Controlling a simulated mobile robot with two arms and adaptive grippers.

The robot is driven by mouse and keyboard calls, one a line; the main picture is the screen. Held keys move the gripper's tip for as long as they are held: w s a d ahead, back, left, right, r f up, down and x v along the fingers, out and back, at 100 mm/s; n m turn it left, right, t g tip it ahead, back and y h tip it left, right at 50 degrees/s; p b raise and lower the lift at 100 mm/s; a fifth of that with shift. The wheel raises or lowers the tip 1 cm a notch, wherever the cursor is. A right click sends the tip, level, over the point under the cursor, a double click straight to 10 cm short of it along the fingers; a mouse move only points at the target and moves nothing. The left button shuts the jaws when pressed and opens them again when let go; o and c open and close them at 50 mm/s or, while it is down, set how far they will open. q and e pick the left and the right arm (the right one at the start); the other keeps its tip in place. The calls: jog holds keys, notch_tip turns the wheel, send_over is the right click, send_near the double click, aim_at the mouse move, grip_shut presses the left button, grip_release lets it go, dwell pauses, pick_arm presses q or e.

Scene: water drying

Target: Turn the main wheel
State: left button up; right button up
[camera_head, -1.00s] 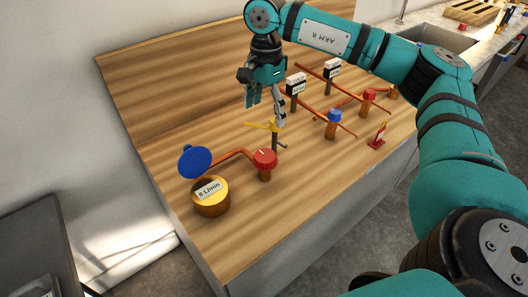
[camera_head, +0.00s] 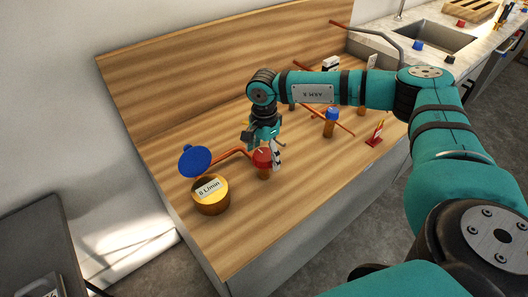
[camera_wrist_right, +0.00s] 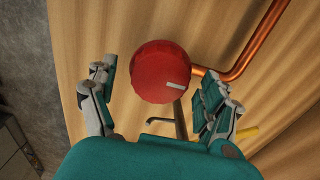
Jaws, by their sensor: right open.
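A round red wheel (camera_head: 262,159) with a white mark stands on a short copper pipe on the wooden worktop, beside the yellow water meter. In the right wrist view the red wheel (camera_wrist_right: 160,72) lies between the spread fingers of my right gripper (camera_wrist_right: 155,85). Free room shows on both sides of it, a little less on the right. In the head view my right gripper (camera_head: 264,148) is open, pointing down just above and behind the wheel, and partly covers it. I cannot tell whether a finger touches it. My left gripper is in neither view.
The yellow meter (camera_head: 210,196) with its open blue lid (camera_head: 195,160) stands left of the red wheel. A blue knob (camera_head: 332,114) on a pipe and a small red-and-white stand (camera_head: 376,134) are to the right. The front worktop (camera_head: 235,250) is clear.

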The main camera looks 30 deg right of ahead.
jog(key=c, duration=1.2)
jog(key=shift+o, duration=0.2)
